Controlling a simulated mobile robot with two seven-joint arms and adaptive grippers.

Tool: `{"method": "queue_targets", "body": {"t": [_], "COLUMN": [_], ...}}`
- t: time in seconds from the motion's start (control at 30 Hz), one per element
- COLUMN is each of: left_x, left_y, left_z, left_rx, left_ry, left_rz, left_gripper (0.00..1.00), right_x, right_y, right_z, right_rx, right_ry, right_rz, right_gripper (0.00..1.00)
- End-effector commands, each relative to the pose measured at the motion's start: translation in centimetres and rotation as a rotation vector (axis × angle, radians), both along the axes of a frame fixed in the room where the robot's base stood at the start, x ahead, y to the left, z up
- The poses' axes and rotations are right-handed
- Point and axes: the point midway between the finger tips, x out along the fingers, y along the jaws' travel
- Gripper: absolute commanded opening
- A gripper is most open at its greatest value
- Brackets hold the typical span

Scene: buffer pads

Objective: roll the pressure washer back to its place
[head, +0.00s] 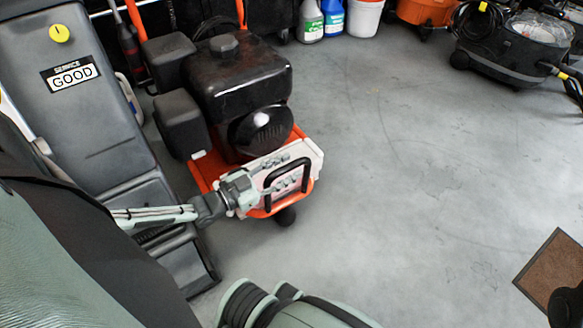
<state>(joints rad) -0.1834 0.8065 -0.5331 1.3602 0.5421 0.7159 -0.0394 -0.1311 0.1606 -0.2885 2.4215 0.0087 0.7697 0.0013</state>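The pressure washer (245,78) has a black engine and tank on an orange frame, and it stands on the grey floor at the upper left of the head view. A white panel and a black loop handle (287,175) are at its near end, above a small dark wheel. My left gripper (268,184) is at this handle, its fingers beside or around the handle's left side. The fingers are small and blend with the panel, so I cannot tell whether they are closed on it. My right gripper is not in view.
A grey machine with a "GOOD" label (78,75) stands close on the washer's left. Bottles (311,20), a white bucket (364,16) and a black vacuum-like machine (510,45) line the back. A brown mat (556,272) lies lower right. The middle floor is clear.

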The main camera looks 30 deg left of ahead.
Motion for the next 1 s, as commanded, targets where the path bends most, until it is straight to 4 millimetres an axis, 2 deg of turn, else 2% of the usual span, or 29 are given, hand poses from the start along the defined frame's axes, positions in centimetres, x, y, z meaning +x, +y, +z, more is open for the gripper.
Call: {"method": "queue_targets", "body": {"t": [0.17,0.43,0.73,1.0], "left_x": [1.3,1.4,1.38,1.37], "left_y": [-0.56,-0.62,-0.61,-0.61], "left_z": [0.0,0.04,0.04,0.04], "left_rx": [-0.001,-0.001,-0.001,-0.001], "left_ry": [-0.001,0.0,-0.001,0.0], "left_rz": [0.0,0.0,0.0,0.0], "left_gripper": [0.39,0.39,0.02,0.0], "right_x": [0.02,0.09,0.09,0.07], "right_y": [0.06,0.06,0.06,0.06], "right_z": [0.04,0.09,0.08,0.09], "right_rx": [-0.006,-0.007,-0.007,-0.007], "right_ry": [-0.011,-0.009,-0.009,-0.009], "right_rz": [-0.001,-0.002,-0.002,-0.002], "right_gripper": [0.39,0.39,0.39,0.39]}}
